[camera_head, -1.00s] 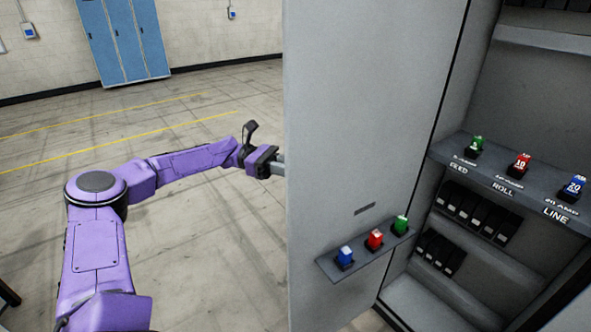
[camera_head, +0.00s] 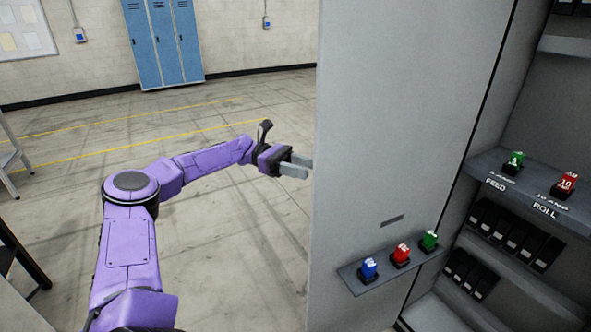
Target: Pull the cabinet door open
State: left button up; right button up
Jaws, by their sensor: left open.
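The grey cabinet door (camera_head: 405,130) stands open in the head view, its inner face toward me. A small shelf on it (camera_head: 378,277) carries a blue, a red and a green fuse-like block. The cabinet (camera_head: 480,110) is open at the right. My left gripper (camera_head: 303,167) is open at the door's left edge, its fingers pointing right. Its fingertips look close to that edge; I cannot tell whether they touch it. My right gripper is not in view.
Inside the cabinet, a shelf (camera_head: 485,165) holds a green block above FEED and a red block above ROLL. Black modules (camera_head: 510,235) sit below. Blue lockers (camera_head: 165,45) stand at the far wall. The floor (camera_head: 60,150) left of the door is largely clear.

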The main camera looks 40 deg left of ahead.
pick_arm(q)
jog(key=b+v, duration=0.1)
jog(key=v, duration=0.4)
jog(key=shift+a, duration=0.15)
jog(key=shift+w, duration=0.1)
